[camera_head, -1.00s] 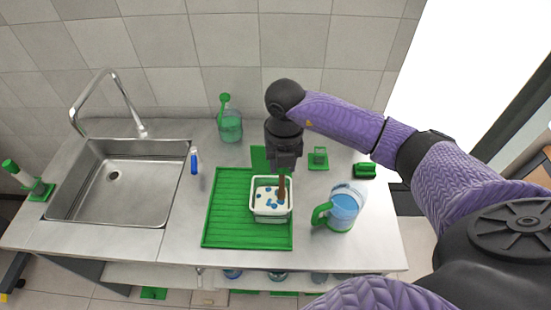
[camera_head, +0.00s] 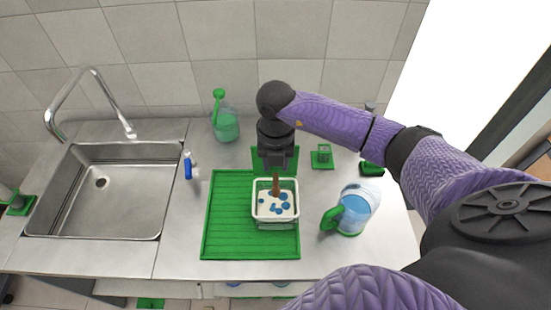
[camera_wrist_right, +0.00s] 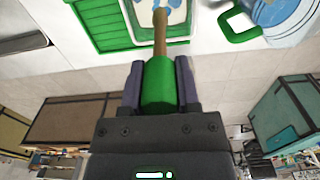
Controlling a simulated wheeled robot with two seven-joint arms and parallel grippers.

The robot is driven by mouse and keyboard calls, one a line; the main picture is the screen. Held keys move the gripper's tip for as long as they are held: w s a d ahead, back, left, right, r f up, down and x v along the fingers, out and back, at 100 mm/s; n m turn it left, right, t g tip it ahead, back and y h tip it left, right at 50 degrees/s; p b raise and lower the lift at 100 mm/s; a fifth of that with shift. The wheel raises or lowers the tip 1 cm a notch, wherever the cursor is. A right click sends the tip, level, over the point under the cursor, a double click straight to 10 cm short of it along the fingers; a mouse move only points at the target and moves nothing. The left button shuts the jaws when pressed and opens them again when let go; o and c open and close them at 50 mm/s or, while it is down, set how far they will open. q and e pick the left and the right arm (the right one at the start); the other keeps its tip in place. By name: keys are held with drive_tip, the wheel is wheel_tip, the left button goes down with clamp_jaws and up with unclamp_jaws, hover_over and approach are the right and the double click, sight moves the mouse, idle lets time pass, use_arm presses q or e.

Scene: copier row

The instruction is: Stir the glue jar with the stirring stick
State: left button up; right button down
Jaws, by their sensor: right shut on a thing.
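The glue jar is a white, square-rimmed open container (camera_head: 275,222) on the green ribbed mat. It holds white contents with several blue blobs. My right gripper (camera_head: 277,165) is above the jar's back edge, pointing down. In the right wrist view, the right gripper (camera_wrist_right: 158,88) is shut on the green handle of the stirring stick (camera_wrist_right: 159,40). The brown shaft of the stick (camera_head: 275,186) reaches down into the jar near the back of its opening; its lower end is hidden in the contents. My left gripper is not in view.
A blue-filled pitcher with a green handle (camera_head: 355,207) stands close right of the jar. A green-topped bottle (camera_head: 226,124) stands behind, near the wall. The sink (camera_head: 95,195) is at left, with a blue-handled item (camera_head: 188,166) beside it. The mat's left half (camera_head: 228,215) is clear.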

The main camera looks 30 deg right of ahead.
sight(275, 185)
wheel_tip(275, 185, down, 8)
drive_tip(key=b, duration=0.5)
drive_tip(key=shift+b, duration=0.35)
drive_tip(key=shift+f+b, duration=0.35)
drive_tip(key=shift+f, duration=0.15)
